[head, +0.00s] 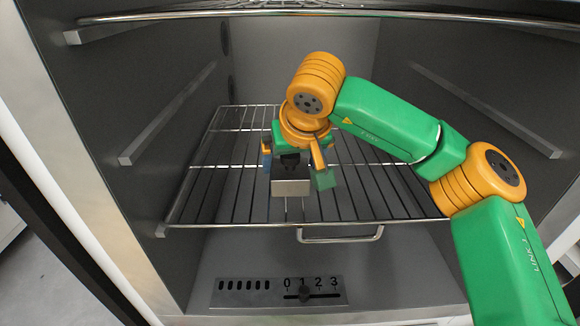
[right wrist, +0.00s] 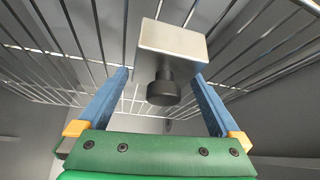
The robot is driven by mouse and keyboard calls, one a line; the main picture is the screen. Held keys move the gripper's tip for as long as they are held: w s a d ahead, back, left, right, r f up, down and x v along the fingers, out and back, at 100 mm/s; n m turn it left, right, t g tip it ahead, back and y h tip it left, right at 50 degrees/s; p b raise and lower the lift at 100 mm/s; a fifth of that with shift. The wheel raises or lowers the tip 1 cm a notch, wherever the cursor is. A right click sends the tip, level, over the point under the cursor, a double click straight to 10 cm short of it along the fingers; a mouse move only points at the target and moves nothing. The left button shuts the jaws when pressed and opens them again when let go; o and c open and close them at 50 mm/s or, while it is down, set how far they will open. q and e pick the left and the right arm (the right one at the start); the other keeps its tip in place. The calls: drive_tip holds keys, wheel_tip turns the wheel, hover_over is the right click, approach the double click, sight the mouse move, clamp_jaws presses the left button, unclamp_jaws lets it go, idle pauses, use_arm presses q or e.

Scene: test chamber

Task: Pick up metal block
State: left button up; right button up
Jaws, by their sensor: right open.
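The metal block (head: 291,187) is a small silvery box with a black knob on it, resting on the wire shelf inside the chamber. In the right wrist view the block (right wrist: 172,42) is ahead of my fingers, with its black knob (right wrist: 163,90) pointing toward me. My right gripper (head: 293,156) is open. Its two blue fingers (right wrist: 162,78) stand on either side of the knob, with a visible gap on each side. In the head view my wrist and gripper partly hide the knob. My left gripper is out of view.
The wire shelf (head: 224,190) is otherwise bare around the block. Another wire rack (head: 420,14) crosses overhead near the opening. Rails (head: 168,115) line the side walls. A slider panel (head: 278,291) and a handle-like wire loop (head: 340,238) are below the shelf's front edge.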

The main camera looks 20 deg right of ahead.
drive_tip(key=shift+x, duration=1.1)
drive_tip(key=shift+s+r, duration=0.1)
drive_tip(key=shift+r, duration=0.1)
drive_tip(key=c, duration=1.6)
drive_tip(key=shift+r, duration=0.15)
